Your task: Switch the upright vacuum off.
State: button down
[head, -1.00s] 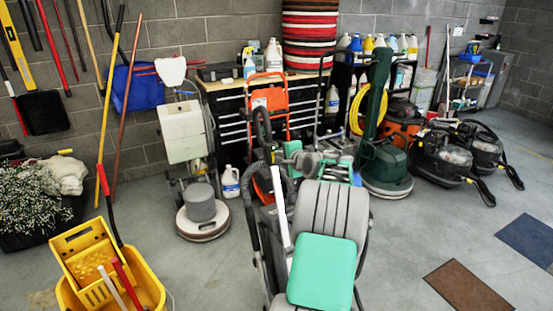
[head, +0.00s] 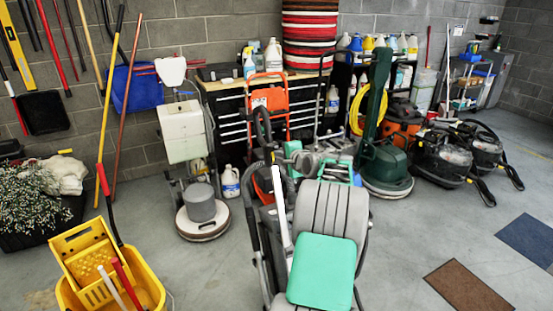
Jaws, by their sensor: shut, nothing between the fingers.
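Several floor-care machines stand on the concrete floor, and I cannot tell for sure which one is the upright vacuum. The nearest upright machine (head: 330,212) has a grey ribbed body, a teal panel (head: 321,270) and dark side tubes, and stands at the lower middle. A tall dark green upright machine (head: 377,120) with a round green base stands behind it to the right, with a yellow cord coil (head: 358,110) beside it. No power switch can be made out on either. My gripper is not in view.
A floor polisher (head: 202,211) with a white tank stands left of centre. A yellow mop bucket (head: 150,288) is at the lower left. Black canister vacuums (head: 440,160) stand at right. A brown mat (head: 468,286) and a blue mat (head: 527,239) lie on open floor.

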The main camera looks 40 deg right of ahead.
jog(key=shift+v, duration=2.65)
